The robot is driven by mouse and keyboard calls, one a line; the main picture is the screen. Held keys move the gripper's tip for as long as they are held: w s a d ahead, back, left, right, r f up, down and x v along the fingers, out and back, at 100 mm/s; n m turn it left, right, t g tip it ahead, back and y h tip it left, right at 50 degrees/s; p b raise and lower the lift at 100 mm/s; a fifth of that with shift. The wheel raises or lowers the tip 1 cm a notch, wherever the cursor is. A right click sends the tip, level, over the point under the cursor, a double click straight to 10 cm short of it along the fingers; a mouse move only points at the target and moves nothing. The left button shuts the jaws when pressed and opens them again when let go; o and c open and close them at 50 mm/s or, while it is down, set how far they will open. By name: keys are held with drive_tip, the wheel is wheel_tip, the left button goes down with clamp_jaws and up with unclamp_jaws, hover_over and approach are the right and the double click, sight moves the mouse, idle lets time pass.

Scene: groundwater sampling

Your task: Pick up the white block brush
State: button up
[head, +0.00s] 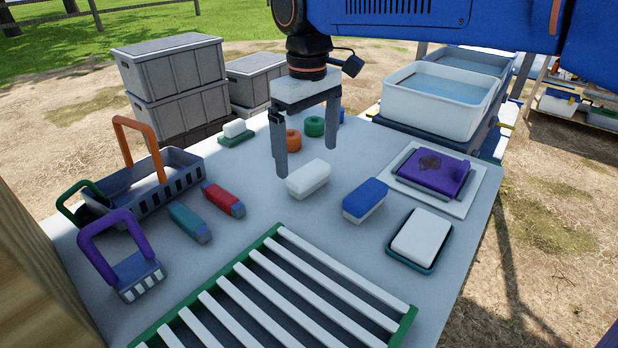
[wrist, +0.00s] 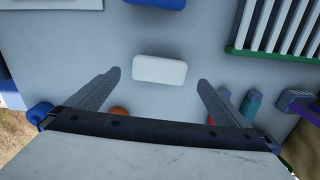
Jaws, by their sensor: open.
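The white block brush (head: 308,180) lies flat on the grey table in the head view, a white rounded block. It also shows in the wrist view (wrist: 160,69), centred ahead of my jaws. My gripper (head: 306,160) points down with its two fingers apart and nothing between them. In the wrist view the fingertips (wrist: 159,78) flank the brush's line left and right, with the brush a little beyond them. I see no contact. The exact height of the tips above the table is hard to tell.
A blue block brush (head: 365,200) lies to the right. A white block sits in a dark tray (head: 398,258), another on a green base (head: 233,139). Red (head: 223,198) and teal (head: 188,222) brushes lie left. A slatted rack (head: 275,232) fills the front.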

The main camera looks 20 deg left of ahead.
sight(309, 169)
drive_tip(key=shift+d+f, duration=0.1)
drive_tip(key=shift+f, duration=2.7)
drive_tip(key=shift+c, duration=0.3)
drive_tip(key=c, duration=1.1)
drive_tip(key=shift+r, duration=0.15)
wheel_tip(309, 169, up, 10)
drive_tip(key=shift+f, duration=0.1)
